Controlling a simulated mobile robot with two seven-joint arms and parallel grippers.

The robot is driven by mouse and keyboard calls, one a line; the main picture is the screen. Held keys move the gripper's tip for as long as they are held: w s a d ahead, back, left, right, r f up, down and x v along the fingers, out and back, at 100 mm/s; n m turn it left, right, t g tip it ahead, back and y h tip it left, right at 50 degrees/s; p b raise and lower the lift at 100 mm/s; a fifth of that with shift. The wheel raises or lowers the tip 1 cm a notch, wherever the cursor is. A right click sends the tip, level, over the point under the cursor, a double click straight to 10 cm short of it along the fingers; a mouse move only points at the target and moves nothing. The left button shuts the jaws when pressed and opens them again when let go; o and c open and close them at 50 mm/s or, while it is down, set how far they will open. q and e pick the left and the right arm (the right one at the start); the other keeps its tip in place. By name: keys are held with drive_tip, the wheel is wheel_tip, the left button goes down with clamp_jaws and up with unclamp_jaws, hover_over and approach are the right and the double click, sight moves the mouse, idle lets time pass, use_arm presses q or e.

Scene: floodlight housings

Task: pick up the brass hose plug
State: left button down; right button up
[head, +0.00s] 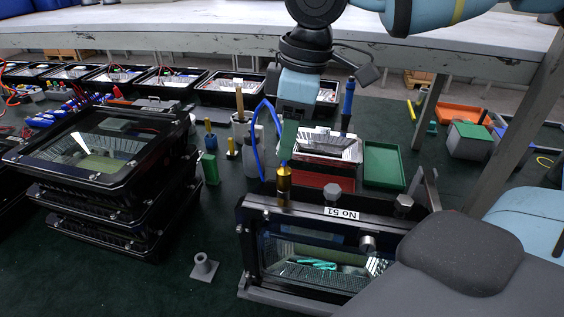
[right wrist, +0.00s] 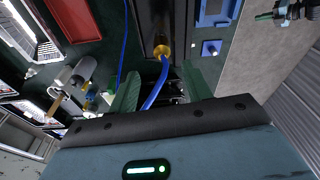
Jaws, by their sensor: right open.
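The brass hose plug (head: 284,184) stands upright at the top left corner of the black floodlight housing marked No 51 (head: 250,213). In the right wrist view, the brass plug (right wrist: 162,52) shows beyond the fingertips, roughly centred between them, with a blue hose (right wrist: 156,88) running from it toward the gripper. My right gripper (head: 290,136) hangs down behind the housing, its far finger mostly hidden. Its two green fingers are spread with a gap between them in the wrist view (right wrist: 160,74), apart from the plug. My left gripper is not in view.
Stacked black floodlights (head: 100,190) stand on the left. A grey flanged piece (head: 204,267) lies on the green mat in front. A green tray (head: 384,165) and a red tray (head: 320,181) lie behind the housing. A blue-handled tool (head: 348,105) stands close to the right gripper.

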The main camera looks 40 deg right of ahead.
sight(284, 169)
drive_tip(key=shift+s+a+r, duration=0.1)
drive_tip(key=shift+a, duration=0.1)
drive_tip(key=shift+s+f, duration=0.1)
drive_tip(key=shift+f, duration=0.3)
drive_tip(key=shift+a+f, duration=0.1)
drive_tip(key=shift+f, duration=1.25)
drive_tip(key=shift+w+a+f, duration=0.1)
drive_tip(key=shift+w+f, duration=0.05)
drive_tip(key=shift+f, duration=0.95)
drive_tip(key=shift+w+a+f, duration=0.1)
drive_tip(key=shift+w+f, duration=0.05)
drive_tip(key=shift+f, duration=0.9)
clamp_jaws()
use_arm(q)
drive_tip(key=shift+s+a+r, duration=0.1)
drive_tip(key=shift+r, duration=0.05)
